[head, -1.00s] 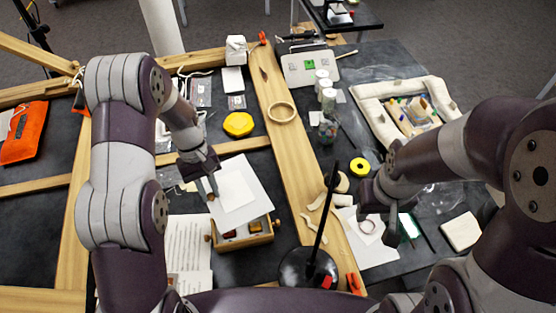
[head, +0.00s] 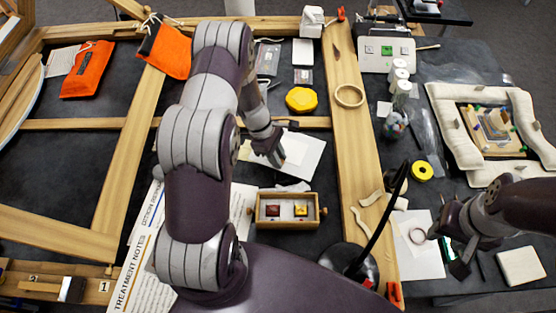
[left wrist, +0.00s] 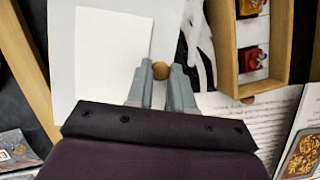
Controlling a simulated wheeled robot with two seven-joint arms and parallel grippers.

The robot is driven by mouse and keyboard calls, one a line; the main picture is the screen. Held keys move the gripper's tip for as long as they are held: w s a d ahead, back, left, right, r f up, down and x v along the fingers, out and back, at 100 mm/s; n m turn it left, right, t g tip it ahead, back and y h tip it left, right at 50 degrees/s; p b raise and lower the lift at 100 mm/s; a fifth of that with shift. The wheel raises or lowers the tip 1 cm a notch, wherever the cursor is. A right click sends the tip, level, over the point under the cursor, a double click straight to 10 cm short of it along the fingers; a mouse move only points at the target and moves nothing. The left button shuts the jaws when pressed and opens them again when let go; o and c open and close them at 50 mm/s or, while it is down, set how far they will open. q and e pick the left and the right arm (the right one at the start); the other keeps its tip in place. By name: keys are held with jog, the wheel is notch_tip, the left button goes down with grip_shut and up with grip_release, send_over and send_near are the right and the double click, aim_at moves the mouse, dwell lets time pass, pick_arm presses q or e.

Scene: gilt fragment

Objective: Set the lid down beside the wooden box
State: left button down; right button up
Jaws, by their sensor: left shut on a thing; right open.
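The wooden box (head: 262,222) stands open in the head view, with a small red piece and a yellow piece inside; part of it shows in the left wrist view (left wrist: 226,60). The lid (head: 307,150) is a flat white panel with a paler rectangle, just behind the box and clear of it. My left gripper (head: 279,160) is shut at the lid's near edge, with a round brown knob (left wrist: 160,70) between its fingertips in the wrist view. Whether the lid touches the table cannot be told.
A white crumpled strip (head: 293,187) lies between lid and box. A yellow disc (head: 301,100) lies behind the lid. A wooden beam (head: 352,125) runs along the right. Printed sheets (head: 150,265) lie at the left front. A black lamp base (head: 345,262) stands right of the box.

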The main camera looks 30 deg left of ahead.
pick_arm(q)
jog(key=f, duration=0.1)
jog(key=f+p, duration=0.1)
jog(key=shift+s+d+f, duration=0.15)
jog(key=shift+s+f, duration=0.05)
jog(key=shift+f, duration=0.2)
jog(key=shift+w+f, duration=0.1)
jog(key=shift+f, duration=0.45)
jog(key=c, duration=1)
grip_release()
